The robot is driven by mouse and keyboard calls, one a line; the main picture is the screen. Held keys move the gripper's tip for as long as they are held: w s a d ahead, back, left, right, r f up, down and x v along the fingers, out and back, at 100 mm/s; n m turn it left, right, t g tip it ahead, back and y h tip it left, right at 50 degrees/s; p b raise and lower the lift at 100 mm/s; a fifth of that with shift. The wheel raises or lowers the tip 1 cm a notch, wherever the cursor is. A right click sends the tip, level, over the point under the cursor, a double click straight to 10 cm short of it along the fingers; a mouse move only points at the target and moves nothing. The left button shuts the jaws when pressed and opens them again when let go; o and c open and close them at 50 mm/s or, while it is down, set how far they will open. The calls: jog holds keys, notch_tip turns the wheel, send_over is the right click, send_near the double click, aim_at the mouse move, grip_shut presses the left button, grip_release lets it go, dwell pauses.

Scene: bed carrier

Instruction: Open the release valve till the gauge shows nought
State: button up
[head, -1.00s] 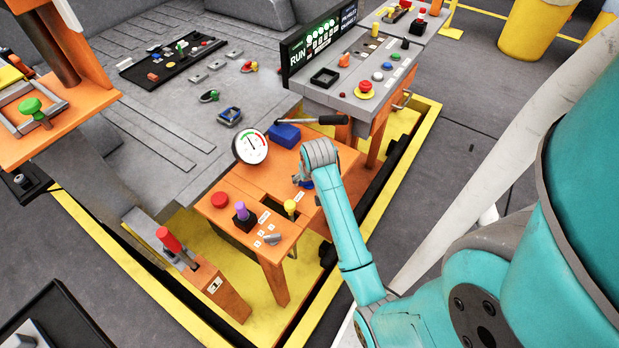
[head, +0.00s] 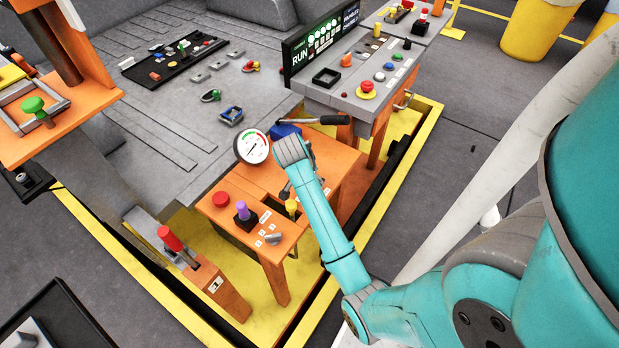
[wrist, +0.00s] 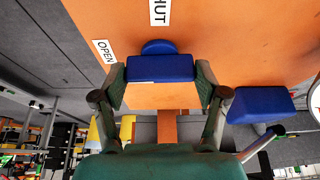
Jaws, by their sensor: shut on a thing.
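The blue valve handle (wrist: 160,68) is between the two fingers of my gripper (wrist: 160,80) in the wrist view, over an orange panel. My gripper is shut on it, with a finger at each end. An OPEN label (wrist: 104,51) lies left of the handle and a SHUT label (wrist: 159,12) lies above it. In the head view the white round gauge (head: 252,147), with green and red arcs, stands at the back of the orange bench (head: 325,172). Its needle seems to point down and left; the exact reading is too small to tell. My wrist hides the valve there.
A blue block (wrist: 260,105) with a metal lever sits close to the right finger. On the bench's front are a red button (head: 221,200), a purple-topped joystick (head: 243,213) and a yellow knob (head: 291,206). A grey console (head: 345,100) stands behind right.

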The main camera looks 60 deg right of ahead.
jog(key=shift+m, duration=0.3)
dwell(0.4)
jog(key=o, duration=1.2)
jog(key=shift+c, duration=0.2)
jog(key=v, duration=0.7)
jog(key=shift+w+r, duration=0.15)
jog(key=shift+r, duration=0.1)
jog(key=shift+a, duration=0.1)
